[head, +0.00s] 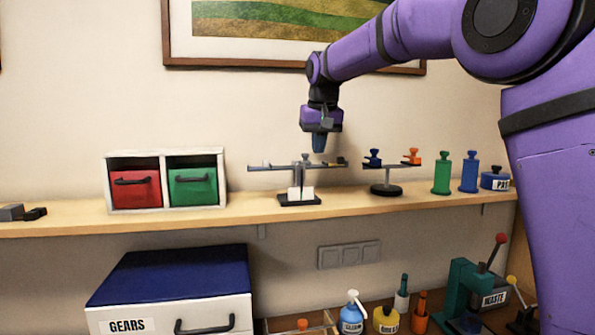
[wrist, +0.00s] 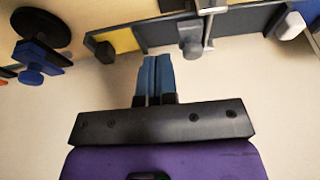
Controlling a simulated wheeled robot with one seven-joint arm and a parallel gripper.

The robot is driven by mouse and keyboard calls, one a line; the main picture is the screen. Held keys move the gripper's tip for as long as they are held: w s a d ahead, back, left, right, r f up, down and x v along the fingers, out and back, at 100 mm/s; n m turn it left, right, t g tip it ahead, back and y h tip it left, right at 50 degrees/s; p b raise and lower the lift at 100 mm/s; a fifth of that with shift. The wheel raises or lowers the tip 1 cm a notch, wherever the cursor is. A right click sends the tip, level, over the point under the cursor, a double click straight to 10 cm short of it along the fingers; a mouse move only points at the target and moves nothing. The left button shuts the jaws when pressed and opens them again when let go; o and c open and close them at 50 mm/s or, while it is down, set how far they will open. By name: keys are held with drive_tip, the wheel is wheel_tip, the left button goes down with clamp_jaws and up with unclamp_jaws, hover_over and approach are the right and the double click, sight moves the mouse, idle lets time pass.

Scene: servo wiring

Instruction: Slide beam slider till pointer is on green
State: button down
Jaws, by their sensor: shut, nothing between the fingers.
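The beam scale (head: 298,180) stands on the shelf in the head view, with a dark base, a grey beam and a white plate low on its post. A grey knob (head: 305,157), which looks like the slider, sits near the beam's middle; it also shows in the wrist view (wrist: 192,40). A yellow patch and a dark block (wrist: 105,50) are at one beam end. My gripper (head: 319,145) is shut and empty above the beam, right of the grey knob. Its blue fingertips (wrist: 158,62) are together in the wrist view.
A second stand (head: 386,188) with blue and orange pieces is just right of the scale. Green (head: 442,174) and blue (head: 468,173) posts stand farther right. A white cubby (head: 163,152) with red and green drawers is at left. The shelf front (head: 250,215) is clear.

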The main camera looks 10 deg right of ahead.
drive_tip(key=shift+d+r, duration=0.2)
drive_tip(key=shift+r, duration=0.65)
drive_tip(key=shift+d+r, duration=0.15)
drive_tip(key=shift+r, duration=0.65)
drive_tip(key=shift+s+d, duration=0.15)
drive_tip(key=shift+s, duration=0.1)
drive_tip(key=s+d+f, duration=0.1)
drive_tip(key=s+d, duration=0.2)
drive_tip(key=s, duration=0.7)
drive_tip(key=s+d+f, duration=0.1)
drive_tip(key=s+d, duration=0.2)
drive_tip(key=s, duration=0.6)
drive_tip(key=s+d+f+t, duration=0.1)
drive_tip(key=s+f, duration=0.6)
drive_tip(key=s, duration=0.3)
drive_tip(key=s+d+f, duration=0.1)
drive_tip(key=s+f, duration=0.6)
drive_tip(key=s, duration=0.4)
drive_tip(key=shift+t, duration=0.4)
